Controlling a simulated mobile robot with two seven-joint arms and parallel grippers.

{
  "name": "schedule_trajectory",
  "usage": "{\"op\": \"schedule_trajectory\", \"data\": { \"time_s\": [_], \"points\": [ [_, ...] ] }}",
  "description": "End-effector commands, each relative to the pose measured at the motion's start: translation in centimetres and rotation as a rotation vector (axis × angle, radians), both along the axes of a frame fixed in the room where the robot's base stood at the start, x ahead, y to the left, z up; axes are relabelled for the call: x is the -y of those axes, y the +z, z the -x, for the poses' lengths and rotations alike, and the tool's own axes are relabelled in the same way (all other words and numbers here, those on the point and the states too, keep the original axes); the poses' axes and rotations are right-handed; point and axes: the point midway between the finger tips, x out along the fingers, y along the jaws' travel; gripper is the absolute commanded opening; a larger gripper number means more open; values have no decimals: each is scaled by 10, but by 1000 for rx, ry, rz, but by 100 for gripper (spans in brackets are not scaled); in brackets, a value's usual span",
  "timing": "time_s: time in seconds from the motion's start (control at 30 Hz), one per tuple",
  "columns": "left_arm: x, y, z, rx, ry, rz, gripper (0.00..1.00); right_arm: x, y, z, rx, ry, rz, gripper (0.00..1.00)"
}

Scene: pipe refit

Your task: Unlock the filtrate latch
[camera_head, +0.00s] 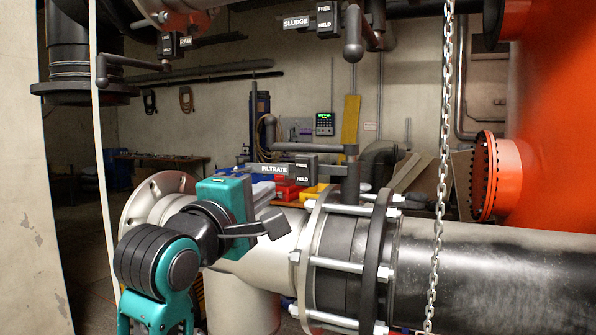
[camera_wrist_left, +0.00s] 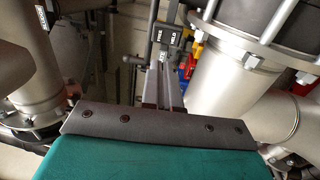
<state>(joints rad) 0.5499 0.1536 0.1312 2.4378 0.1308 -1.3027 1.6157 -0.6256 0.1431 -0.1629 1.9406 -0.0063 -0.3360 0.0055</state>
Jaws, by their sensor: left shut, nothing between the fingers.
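The filtrate latch has a dark plate marked FILTRATE (camera_head: 273,169), with FREE above HELD at its right end. My left gripper (camera_head: 272,225) is shut and empty, below and in front of the plate, apart from the latch. In the left wrist view its fingers (camera_wrist_left: 165,92) point toward a small marked plate (camera_wrist_left: 168,37). My right gripper is not in view.
A large flanged pipe (camera_head: 480,270) with long bolts lies right of my left gripper. A chain (camera_head: 437,180) hangs in front of it. An orange vessel (camera_head: 550,130) stands at the right.

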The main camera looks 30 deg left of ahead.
Motion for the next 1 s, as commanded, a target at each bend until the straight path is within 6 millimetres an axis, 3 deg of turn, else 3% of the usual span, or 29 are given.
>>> {"op": "schedule_trajectory", "data": {
  "time_s": [0.17,0.7,1.0],
  "points": [
    [-1,2,-14,-2,0,-2,0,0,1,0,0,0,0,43],
    [-6,15,-109,-3,1,-4,0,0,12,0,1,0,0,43],
    [-8,17,-136,-1,0,-2,0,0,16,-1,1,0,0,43]
  ]
}}
